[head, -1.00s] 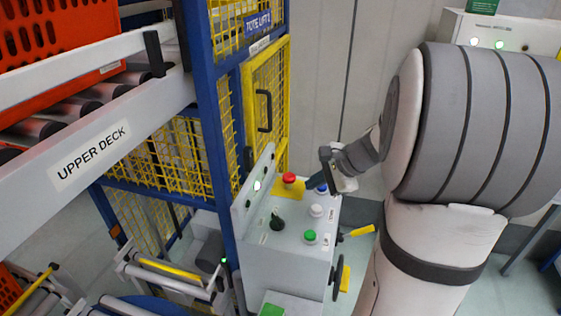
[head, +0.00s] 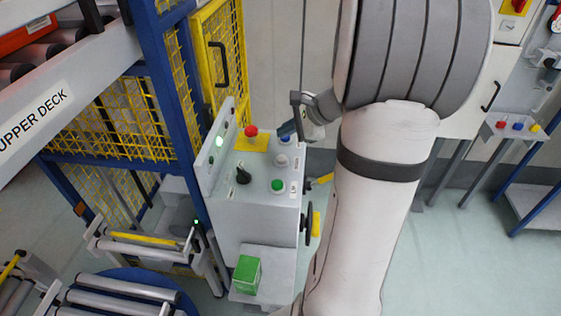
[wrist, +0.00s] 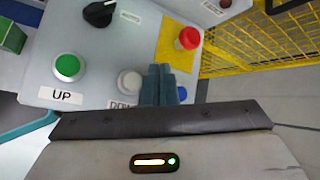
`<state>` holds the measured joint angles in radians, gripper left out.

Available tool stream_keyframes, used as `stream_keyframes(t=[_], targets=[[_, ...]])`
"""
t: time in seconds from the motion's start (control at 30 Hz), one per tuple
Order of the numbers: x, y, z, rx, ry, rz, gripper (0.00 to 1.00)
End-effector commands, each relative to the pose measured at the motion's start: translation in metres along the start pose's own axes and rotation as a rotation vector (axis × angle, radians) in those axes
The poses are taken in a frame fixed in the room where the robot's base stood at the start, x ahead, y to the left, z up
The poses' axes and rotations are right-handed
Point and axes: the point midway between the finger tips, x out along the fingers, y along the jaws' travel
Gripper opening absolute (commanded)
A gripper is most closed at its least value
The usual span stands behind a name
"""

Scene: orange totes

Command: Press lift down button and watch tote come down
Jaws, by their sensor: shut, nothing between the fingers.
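The grey control box (head: 255,215) stands in the middle of the head view. The white button (wrist: 129,82), with a partly hidden DOWN label (wrist: 122,104), is on its top face; it also shows in the head view (head: 282,161). My gripper (wrist: 158,68) is shut and empty, its fingers just right of the white button in the wrist view. Whether it touches the panel is unclear. It is at the box's far right edge in the head view (head: 288,130). An orange tote (head: 25,38) is partly visible at upper left, on the upper deck (head: 50,105).
The green UP button (wrist: 67,67), black knob (wrist: 98,13) and red mushroom button (wrist: 187,38) share the panel. A blue button (wrist: 182,93) is partly hidden by my fingers. Yellow mesh (head: 110,115) with blue posts stands left. A green box (head: 247,273) sits below the panel.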

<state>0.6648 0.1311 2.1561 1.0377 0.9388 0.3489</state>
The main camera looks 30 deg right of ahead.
Motion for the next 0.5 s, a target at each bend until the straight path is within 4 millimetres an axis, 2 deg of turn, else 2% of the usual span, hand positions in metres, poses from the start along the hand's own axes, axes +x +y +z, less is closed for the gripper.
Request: stream_keyframes(t=[0.03, 0.23, 0.5], targets=[[0.009, 0.007, -0.007, 0.001, 0.0, 0.001, 0.0], [0.03, 0.022, -0.022, 0.001, -0.001, -0.001, 0.0], [0.04, 0.029, -0.03, 0.0, 0.0, -0.001, 0.0]])
